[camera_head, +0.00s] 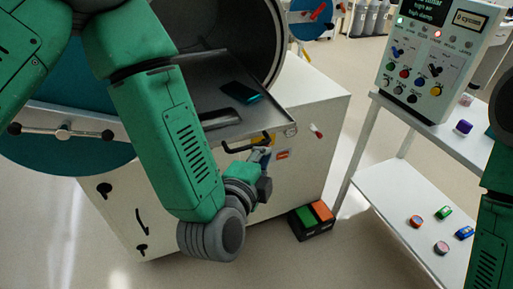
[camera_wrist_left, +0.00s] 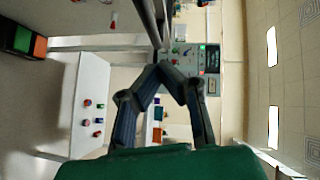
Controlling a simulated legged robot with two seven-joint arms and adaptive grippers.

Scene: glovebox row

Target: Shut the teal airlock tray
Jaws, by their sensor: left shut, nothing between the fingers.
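The airlock tray (camera_head: 222,132) looks dark grey and sticks out of the round chamber opening, so it stands open. A teal-and-dark flat object (camera_head: 240,92) and another dark flat object lie on it. The tray's front carries a dark bar handle (camera_head: 250,146). My left gripper (camera_head: 264,158) is just below the handle, close to the tray front; I cannot tell whether it touches. In the left wrist view its fingers (camera_wrist_left: 172,68) come together and hold nothing, near a dark bar. Only part of my right arm shows at the right edge; its gripper is out of view.
A large teal round door (camera_head: 60,150) with a bar handle stands swung open at left. A white shelf stand (camera_head: 400,190) with a control panel (camera_head: 440,60) and small coloured items is at right. A green-and-orange pedal box (camera_head: 312,220) sits on the floor.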

